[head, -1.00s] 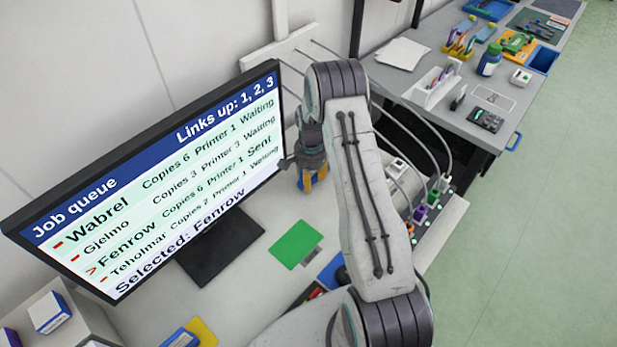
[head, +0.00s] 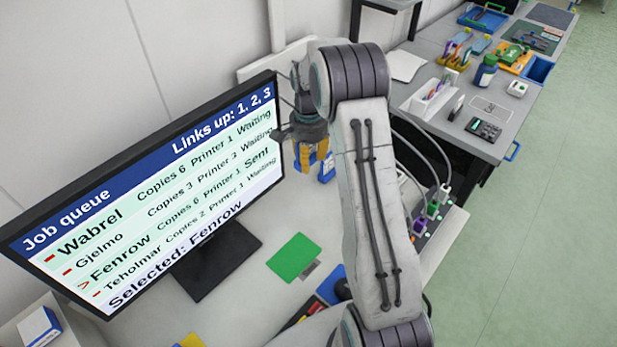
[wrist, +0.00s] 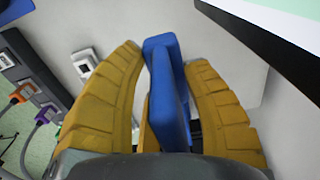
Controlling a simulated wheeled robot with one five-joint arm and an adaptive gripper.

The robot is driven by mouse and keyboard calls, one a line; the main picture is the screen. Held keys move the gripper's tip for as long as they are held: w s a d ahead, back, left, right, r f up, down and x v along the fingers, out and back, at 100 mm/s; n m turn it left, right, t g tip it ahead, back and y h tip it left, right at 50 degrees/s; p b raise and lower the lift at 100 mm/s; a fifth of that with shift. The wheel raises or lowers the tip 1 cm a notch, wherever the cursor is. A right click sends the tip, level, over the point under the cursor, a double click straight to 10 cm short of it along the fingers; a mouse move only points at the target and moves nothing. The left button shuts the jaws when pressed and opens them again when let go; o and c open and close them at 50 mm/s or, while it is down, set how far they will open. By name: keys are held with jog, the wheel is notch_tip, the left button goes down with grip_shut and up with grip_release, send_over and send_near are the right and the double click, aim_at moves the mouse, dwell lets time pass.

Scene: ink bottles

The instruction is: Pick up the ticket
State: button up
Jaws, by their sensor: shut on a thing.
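My gripper (head: 314,165) is beside the right edge of the monitor, above the light desk. Its yellow fingers are closed on a blue, slab-like thing (wrist: 167,90), which stands between them in the wrist view. Blue also shows beside the fingers in the head view (head: 327,168). I cannot tell from its visible side whether this is the ticket; no writing shows on it. A flat green card (head: 293,257) lies on the desk below, apart from the gripper.
The monitor (head: 150,200) with a job queue stands close on the left. A cable box with colored plugs (head: 433,207) is at the desk's right edge. A blue-and-white box (head: 38,328) is at lower left. A side bench (head: 440,112) holds a calculator and bottle.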

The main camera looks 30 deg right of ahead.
notch_tip(320, 180, up, 14)
dwell(0.4)
